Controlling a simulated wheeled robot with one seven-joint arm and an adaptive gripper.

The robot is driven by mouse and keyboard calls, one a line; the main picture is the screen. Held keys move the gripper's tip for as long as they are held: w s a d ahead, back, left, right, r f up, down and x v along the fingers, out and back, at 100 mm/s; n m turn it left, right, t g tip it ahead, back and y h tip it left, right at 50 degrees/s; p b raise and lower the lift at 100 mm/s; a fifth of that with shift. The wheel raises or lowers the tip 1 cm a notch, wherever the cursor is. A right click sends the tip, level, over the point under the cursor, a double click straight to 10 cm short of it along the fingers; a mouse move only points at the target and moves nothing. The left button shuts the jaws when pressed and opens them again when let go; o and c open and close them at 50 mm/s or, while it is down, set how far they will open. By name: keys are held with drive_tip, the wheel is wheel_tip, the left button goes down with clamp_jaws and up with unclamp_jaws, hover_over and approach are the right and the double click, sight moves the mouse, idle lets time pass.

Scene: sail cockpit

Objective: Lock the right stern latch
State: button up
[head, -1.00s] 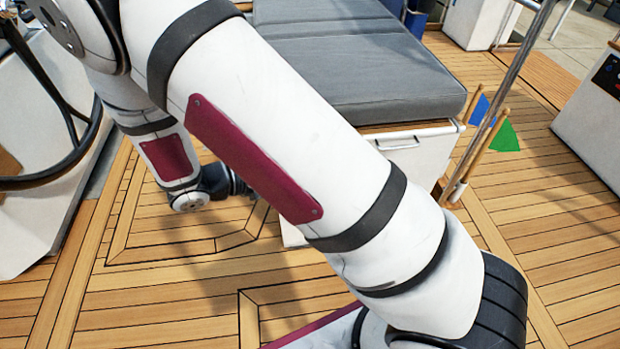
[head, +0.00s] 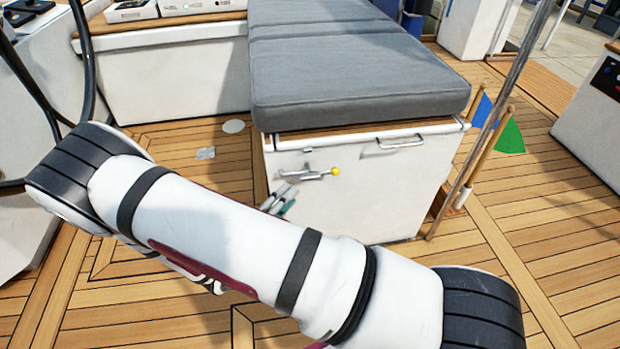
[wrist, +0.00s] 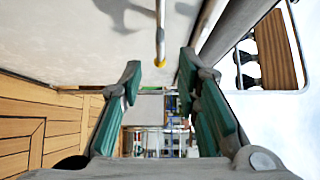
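The yellow-tipped bar (wrist: 160,45) also shows in the wrist view, in line with the gap between my fingers. My gripper (head: 286,199) is just below and left of the latch, close to the locker face. In the wrist view my gripper (wrist: 160,66) is open, its green pads wide apart with nothing between them. My arm hides part of the locker's lower left.
The grey cushion (head: 350,70) tops the locker. A metal handle (head: 401,142) sits right of the latch. A slanted metal pole (head: 505,100) and blue and green flags (head: 509,138) stand at the right. A dark wheel rim (head: 32,80) is at the left. Teak deck (head: 530,250) is clear at right.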

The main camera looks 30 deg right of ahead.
sight(306, 180)
drive_tip(key=b+x, duration=0.3)
drive_tip(key=x, duration=0.7)
drive_tip(key=shift+d, duration=0.15)
